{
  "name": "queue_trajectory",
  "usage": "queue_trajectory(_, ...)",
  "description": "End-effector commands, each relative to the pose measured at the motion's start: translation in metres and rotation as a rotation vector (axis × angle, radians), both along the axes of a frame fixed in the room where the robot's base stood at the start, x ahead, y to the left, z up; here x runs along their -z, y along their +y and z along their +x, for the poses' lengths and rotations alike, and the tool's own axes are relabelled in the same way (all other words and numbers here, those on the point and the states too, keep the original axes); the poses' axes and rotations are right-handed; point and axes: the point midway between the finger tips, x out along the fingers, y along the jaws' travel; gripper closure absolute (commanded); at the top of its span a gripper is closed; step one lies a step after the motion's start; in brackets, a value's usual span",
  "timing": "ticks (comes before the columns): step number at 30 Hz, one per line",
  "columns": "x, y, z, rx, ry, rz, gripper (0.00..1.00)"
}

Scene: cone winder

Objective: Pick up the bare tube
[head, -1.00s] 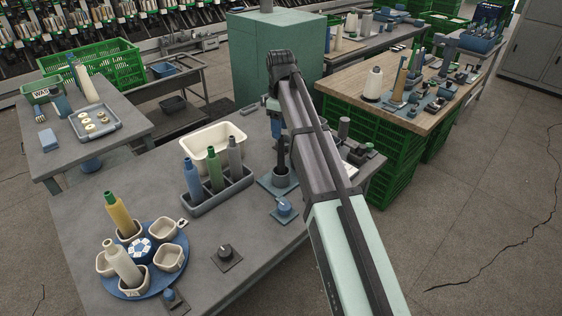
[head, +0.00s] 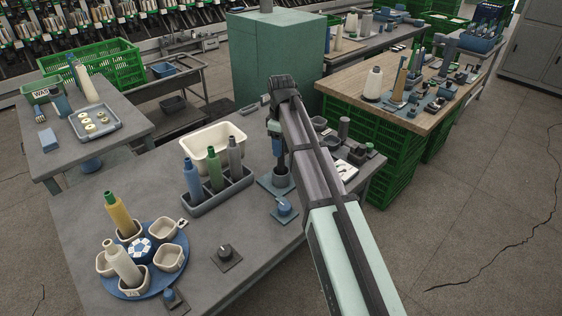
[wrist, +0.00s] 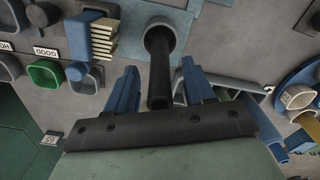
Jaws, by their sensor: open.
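A dark, bare cylinder (wrist: 158,75) stands in a round grey cup on a blue-grey plate. I take it for the bare tube, though I cannot tell whether it is loose or fixed. My gripper (wrist: 160,78) is open, with one blue finger on each side of the cylinder's upper end and visible gaps between. In the head view my gripper (head: 276,140) points down just above the grey cup (head: 282,179), and the cylinder is mostly hidden there.
A grey rack (head: 218,196) left of the cup holds blue, green and grey tubes, with a cream bin (head: 213,139) behind. A blue turntable (head: 178,252) carries cups with cones. A blue knob (head: 284,206) stands in front of the cup. Small bins crowd the right.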

Motion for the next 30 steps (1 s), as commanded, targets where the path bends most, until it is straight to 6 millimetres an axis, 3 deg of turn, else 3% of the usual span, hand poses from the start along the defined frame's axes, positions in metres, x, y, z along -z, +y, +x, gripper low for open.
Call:
queue_trajectory(2,-0.0002,0.0001,0.0,0.0,0.0,0.0,0.49)
queue_trajectory(18,-0.0004,0.0001,0.0,0.0,0.0,0.0,1.0)
queue_trajectory(30,-0.0093,0.0002,0.0008,0.0,-0.001,0.001,1.0)
